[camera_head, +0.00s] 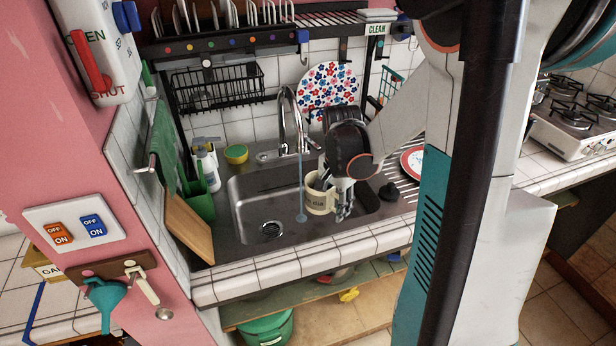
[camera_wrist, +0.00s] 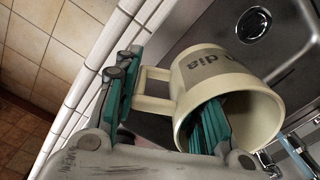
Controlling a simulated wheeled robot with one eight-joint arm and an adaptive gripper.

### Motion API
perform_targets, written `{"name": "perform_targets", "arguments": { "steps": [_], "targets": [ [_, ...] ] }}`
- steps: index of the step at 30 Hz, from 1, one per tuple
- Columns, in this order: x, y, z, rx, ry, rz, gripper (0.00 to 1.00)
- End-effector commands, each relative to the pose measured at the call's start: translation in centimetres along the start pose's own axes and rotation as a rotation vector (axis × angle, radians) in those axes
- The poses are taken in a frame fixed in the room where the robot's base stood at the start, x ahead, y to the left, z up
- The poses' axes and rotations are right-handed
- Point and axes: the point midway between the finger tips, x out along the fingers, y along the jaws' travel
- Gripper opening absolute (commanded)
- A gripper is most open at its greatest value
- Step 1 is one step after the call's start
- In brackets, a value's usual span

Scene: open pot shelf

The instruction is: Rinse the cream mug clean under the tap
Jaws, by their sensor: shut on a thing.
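The cream mug (camera_head: 318,199) is held over the sink (camera_head: 262,205), above the basin floor. In the wrist view the mug (camera_wrist: 228,75) is tilted, with dark lettering on its side and its mouth toward the lower right. My gripper (camera_head: 341,203) is shut on it; in the wrist view one teal finger of my gripper (camera_wrist: 163,112) is inside the mouth and the other is outside by the handle. The chrome tap (camera_head: 284,112) arches over the basin. A thin bluish stream (camera_head: 301,185) falls from it, just left of the mug. The mug's inside is mostly hidden.
The drain (camera_head: 271,231) is left in the basin. A dish rack (camera_head: 255,42) hangs above.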

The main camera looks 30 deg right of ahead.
Motion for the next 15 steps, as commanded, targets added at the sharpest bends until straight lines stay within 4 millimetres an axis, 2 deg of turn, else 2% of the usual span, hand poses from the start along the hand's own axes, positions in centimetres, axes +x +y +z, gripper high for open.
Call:
{"name": "perform_targets", "arguments": {
  "steps": [15],
  "targets": [
    [-3.0,3.1,1.7,0.0,0.0,0.0,0.0]
  ]
}}
